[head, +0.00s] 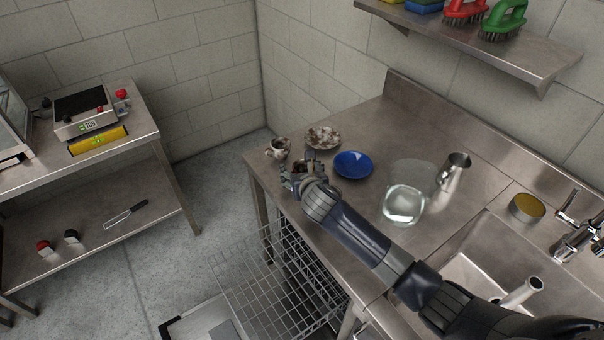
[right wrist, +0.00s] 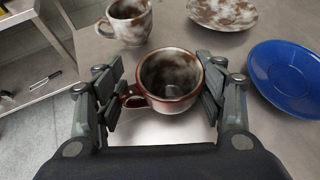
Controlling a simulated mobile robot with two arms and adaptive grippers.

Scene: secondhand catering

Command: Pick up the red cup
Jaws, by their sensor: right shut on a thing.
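The red cup (right wrist: 170,102) has a reddish rim and body, with whitish and brown stains inside. In the right wrist view it is upright between the fingers of my right gripper (right wrist: 166,92). The gripper is shut on it, the left finger on the handle side and the right finger against the opposite wall. In the head view my right gripper (head: 303,172) is at the left end of the steel counter and mostly hides the cup. I cannot tell whether the cup's base touches the counter. My left gripper is not in view.
A stained white cup (head: 278,148), a stained plate (head: 323,137) and a blue plate (head: 353,165) lie close by. A glass container (head: 403,205) and a metal jug (head: 454,171) stand right, near the sink (head: 475,275). A wire basket (head: 270,275) is below the counter's front edge.

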